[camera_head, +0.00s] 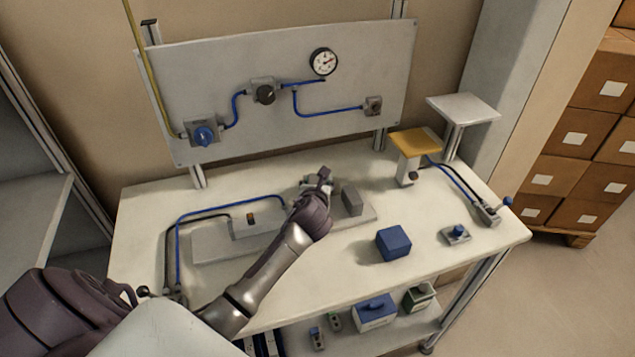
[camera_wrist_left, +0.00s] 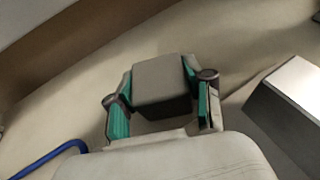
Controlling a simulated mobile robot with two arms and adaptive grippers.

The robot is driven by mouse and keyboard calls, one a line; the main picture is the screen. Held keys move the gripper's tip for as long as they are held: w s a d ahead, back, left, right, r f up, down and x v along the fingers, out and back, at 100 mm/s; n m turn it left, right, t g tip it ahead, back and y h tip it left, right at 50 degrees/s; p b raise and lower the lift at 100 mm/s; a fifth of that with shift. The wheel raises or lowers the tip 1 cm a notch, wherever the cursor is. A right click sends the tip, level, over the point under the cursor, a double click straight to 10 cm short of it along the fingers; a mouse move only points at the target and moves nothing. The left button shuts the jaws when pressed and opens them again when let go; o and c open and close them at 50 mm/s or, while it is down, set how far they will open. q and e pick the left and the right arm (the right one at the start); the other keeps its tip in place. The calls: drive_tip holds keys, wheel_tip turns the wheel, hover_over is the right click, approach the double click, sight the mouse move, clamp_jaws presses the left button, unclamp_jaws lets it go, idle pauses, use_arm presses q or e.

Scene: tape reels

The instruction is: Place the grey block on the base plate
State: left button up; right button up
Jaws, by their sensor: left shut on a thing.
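My left gripper (camera_head: 318,184) reaches over the back edge of the base plate (camera_head: 213,243), a long light-grey slab on the table. In the left wrist view the gripper (camera_wrist_left: 160,96) is shut on a grey block (camera_wrist_left: 157,77), with a green-padded finger on each side of it. In the head view the gripper mostly hides this block. I cannot tell whether the block touches the table. Another grey block (camera_head: 352,200) stands upright at the right part of the base plate, just right of the gripper. My right gripper is not in view.
A box with a switch (camera_head: 243,228) sits on the plate's left part, with a blue hose (camera_head: 215,208) around it. A yellow-topped stand (camera_head: 415,140) and an upright panel (camera_head: 225,85) are behind.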

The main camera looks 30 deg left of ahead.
use_arm(q)
drive_tip(key=shift+f, duration=0.1)
drive_tip(key=o, duration=1.2)
